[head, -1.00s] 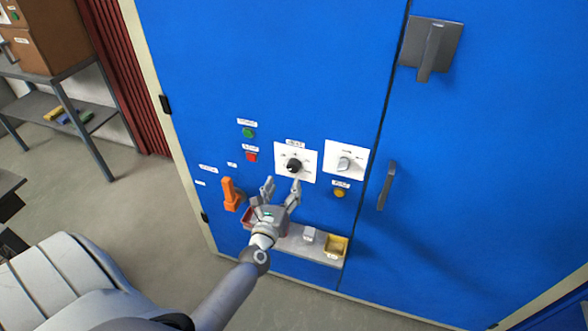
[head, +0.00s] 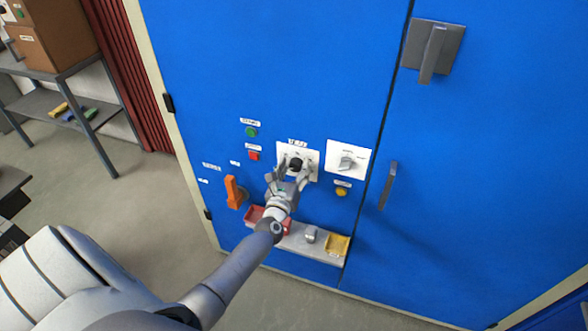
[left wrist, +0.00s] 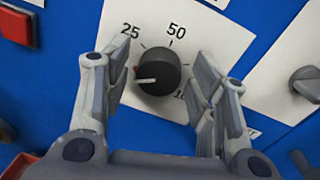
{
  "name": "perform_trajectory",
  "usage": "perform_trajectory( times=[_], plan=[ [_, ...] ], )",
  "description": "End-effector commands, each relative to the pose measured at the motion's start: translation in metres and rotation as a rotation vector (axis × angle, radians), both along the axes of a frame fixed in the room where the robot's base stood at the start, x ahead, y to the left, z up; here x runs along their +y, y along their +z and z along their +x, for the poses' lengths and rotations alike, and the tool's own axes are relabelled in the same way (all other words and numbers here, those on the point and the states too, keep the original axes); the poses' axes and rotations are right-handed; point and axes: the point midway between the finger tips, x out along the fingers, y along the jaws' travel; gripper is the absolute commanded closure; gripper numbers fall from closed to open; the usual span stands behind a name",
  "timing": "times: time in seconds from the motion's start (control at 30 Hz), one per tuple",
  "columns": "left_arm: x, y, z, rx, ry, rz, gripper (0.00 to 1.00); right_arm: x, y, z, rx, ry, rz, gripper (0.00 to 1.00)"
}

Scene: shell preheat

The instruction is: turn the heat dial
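The black heat dial (head: 296,163) sits on a white plate on the blue cabinet door. In the left wrist view the dial (left wrist: 158,71) shows a pale pointer line facing left, below the 25 mark; 50 is at the top and another number at lower right is partly hidden by a finger. My left gripper (head: 293,172) is at the plate, with its fingers open on either side of the dial. In the left wrist view the gripper (left wrist: 165,85) shows gaps between both fingers and the dial. My right gripper is not in view.
A second white plate with a grey knob (head: 346,163) is just right. Green (head: 251,131), red (head: 254,155) and yellow (head: 341,191) buttons and an orange handle (head: 234,192) are nearby. A ledge below holds a red tray (head: 254,214) and a yellow tray (head: 337,244).

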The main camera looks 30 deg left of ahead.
Motion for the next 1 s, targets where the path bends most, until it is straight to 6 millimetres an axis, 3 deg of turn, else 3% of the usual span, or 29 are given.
perform_trajectory(
  times=[0.03, 0.27, 0.67, 1.0],
  plan=[
    [0.0, 0.0, 0.0, 0.0, 0.0, 0.0, 0.58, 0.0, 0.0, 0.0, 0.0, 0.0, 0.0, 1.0],
    [0.0, 0.0, 0.0, 0.0, 0.0, 0.0, 0.87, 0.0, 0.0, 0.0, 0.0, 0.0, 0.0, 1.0],
    [-0.001, -0.002, 0.0, 0.018, 0.0, 0.074, 0.88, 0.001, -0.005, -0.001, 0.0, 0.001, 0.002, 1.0],
    [-0.001, -0.003, 0.0, 0.081, 0.001, 0.335, 0.88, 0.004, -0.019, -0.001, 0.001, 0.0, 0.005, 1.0]
  ],
)
